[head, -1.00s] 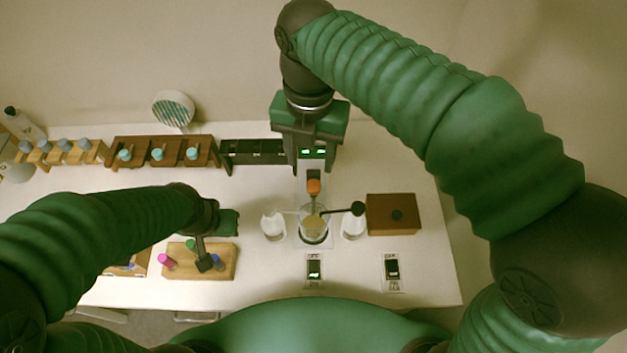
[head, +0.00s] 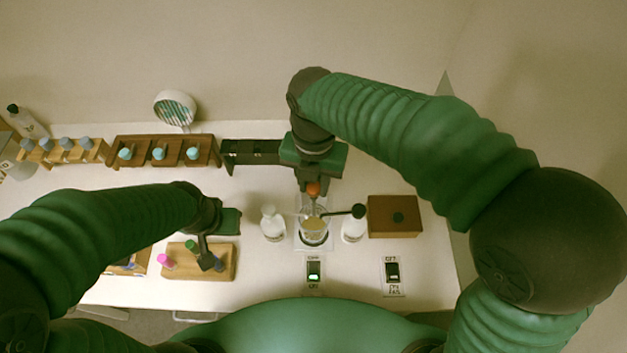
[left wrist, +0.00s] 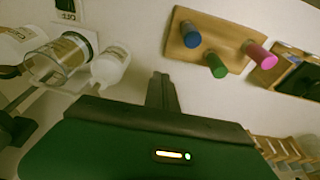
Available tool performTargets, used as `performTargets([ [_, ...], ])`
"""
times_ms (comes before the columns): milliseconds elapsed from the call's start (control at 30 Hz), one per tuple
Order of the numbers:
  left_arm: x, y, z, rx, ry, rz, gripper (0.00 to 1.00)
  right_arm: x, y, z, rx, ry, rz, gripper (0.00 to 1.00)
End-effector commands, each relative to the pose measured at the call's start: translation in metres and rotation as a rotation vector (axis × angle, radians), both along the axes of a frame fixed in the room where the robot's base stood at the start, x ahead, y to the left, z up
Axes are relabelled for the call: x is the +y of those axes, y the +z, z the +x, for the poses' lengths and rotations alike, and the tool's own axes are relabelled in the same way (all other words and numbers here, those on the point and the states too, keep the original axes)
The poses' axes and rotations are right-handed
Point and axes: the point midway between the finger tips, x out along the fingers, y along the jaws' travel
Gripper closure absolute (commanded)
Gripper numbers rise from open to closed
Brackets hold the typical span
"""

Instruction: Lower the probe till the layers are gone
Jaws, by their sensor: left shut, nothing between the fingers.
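The orange-topped probe (head: 313,188) stands over a clear glass beaker (head: 314,238) holding amber contents; I cannot make out separate layers. My right gripper (head: 312,183) comes down from above, with its fingers shut around the probe's orange top. The probe's lower end is hard to see against the glass. My left gripper (head: 206,262) is shut and empty above a small wooden peg board (head: 178,268). In the left wrist view its fingers (left wrist: 163,78) are together, and the beaker (left wrist: 68,54) lies on its side of the picture at upper left.
White bottles (head: 272,224) (head: 353,227) flank the beaker. A brown box (head: 395,228) stands to the right. Two switches (head: 314,271) (head: 392,271) are in front. Bottle racks (head: 190,150) line the back.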

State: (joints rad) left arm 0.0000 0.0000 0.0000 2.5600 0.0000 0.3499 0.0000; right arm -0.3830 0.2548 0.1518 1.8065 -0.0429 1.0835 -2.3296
Motion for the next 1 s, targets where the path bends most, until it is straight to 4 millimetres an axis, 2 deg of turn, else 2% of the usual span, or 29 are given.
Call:
performTargets([
  [33, -0.0001, 0.0, 0.0, 0.0, 0.0, 0.0, 1.0, 0.0006, 0.0005, 0.0001, -0.001, 0.001, 0.001, 0.88],
  [133, -0.0001, 0.0001, 0.0, 0.0, 0.0, 0.0, 1.0, 0.0008, 0.0006, 0.0001, -0.001, 0.001, 0.0, 1.0],
  [1000, 0.0, 0.0, 0.0, 0.0, 0.0, 0.0, 1.0, 0.0014, 0.0006, 0.0, 0.0, 0.001, 0.001, 1.0],
])
